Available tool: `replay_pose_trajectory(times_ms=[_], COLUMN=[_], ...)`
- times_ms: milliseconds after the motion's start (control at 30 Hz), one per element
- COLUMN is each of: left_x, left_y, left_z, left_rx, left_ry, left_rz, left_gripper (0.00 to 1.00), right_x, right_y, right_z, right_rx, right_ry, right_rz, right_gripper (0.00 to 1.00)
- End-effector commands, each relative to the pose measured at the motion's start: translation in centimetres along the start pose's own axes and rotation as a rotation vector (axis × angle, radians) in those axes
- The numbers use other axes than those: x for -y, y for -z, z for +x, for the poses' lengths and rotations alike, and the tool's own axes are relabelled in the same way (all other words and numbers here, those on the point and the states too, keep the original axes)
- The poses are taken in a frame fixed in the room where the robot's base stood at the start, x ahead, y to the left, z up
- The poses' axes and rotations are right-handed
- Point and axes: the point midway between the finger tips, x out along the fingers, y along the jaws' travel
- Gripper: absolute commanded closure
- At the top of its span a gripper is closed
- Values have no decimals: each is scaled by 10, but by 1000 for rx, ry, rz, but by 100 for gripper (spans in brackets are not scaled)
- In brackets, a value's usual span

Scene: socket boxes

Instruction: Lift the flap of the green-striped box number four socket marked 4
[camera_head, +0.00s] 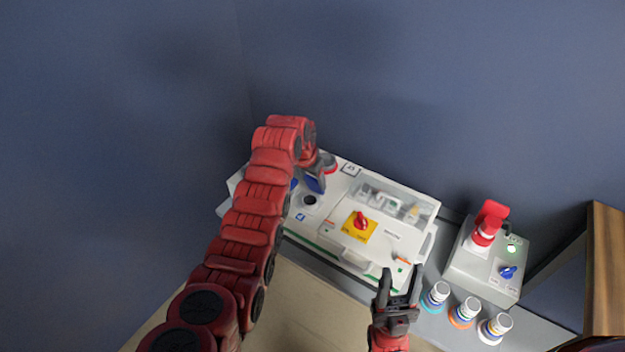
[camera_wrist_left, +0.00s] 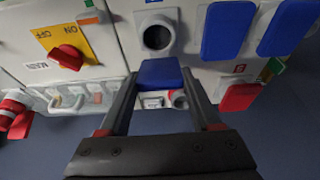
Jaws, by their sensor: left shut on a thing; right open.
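The white socket box (camera_head: 340,236) stands by the wall, with a thin green strip along its front edge in the head view. A round dark socket opening (camera_head: 310,201) is uncovered near its left end; it also shows in the left wrist view (camera_wrist_left: 157,38). A blue flap (camera_wrist_left: 159,72) beside this opening is raised off it. My left gripper (camera_head: 319,174) is shut on the blue flap, one finger at each side in the wrist view. The small blue mark in front of the opening is too small to read. My right gripper (camera_head: 402,271) is open and empty near the box's right front corner.
A red knob on a yellow plate (camera_head: 360,227) and a clear-lidded compartment (camera_head: 395,205) are on the box. More blue flaps (camera_wrist_left: 228,30) and a red one (camera_wrist_left: 240,97) are nearby.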

Motion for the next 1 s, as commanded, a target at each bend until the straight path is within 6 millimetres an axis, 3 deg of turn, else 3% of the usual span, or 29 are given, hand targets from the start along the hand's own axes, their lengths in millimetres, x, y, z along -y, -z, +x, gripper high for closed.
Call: replay_pose_trajectory(times_ms=[233,267,400,767,1000], left_x=[0,0,0,0,0], left_y=[-2,-2,-1,0,0], left_z=[2,2,1,-2,-32], left_rx=[5,5,3,-2,-5], left_ry=[-2,-2,-1,0,2], left_rz=[0,0,0,0,0], left_gripper=[100,32,9,9,9], right_x=[0,0,0,0,0], right_y=[0,0,0,0,0], right_z=[0,0,0,0,-3], right_rx=[0,0,0,0,0], right_ry=[0,0,0,0,0], right_rz=[0,0,0,0,0], right_gripper=[50,50,50,50,50])
